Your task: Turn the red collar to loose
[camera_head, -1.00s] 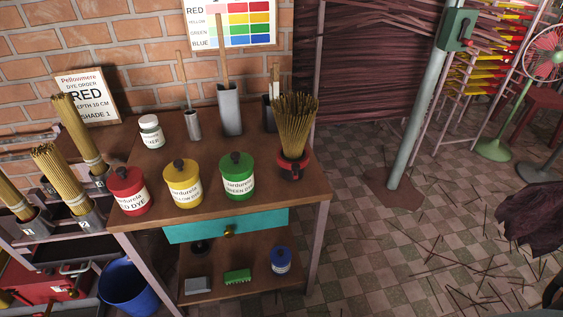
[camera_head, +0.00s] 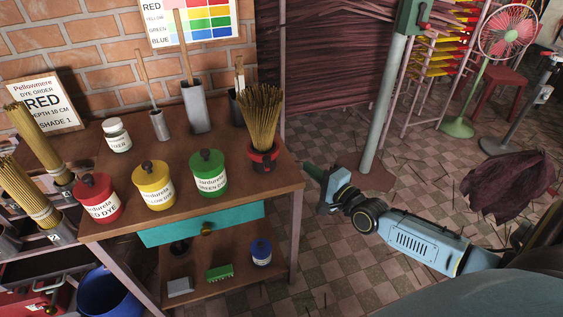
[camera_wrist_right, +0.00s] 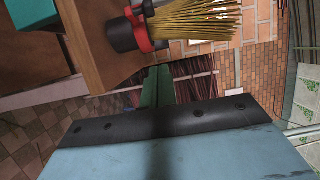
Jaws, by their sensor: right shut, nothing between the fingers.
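The red collar (camera_head: 264,157) sits around the base of an upright bundle of tan incense sticks (camera_head: 259,115), at the right end of the wooden table. In the right wrist view the collar (camera_wrist_right: 140,32) shows near the top, as a red ring with a dark knob, around a dark holder at the table edge. Its loose or tight setting cannot be read. My right gripper (camera_head: 313,172) is shut and empty, just right of the table's corner and apart from the collar. Its green fingers (camera_wrist_right: 157,86) show in the wrist view. My left gripper is not in view.
Red (camera_head: 98,198), yellow (camera_head: 154,186) and green (camera_head: 209,174) dye pots stand along the table (camera_head: 135,222). Grey holders stand behind them. A grey post (camera_head: 383,105) rises right of the table. Tiled floor lies between.

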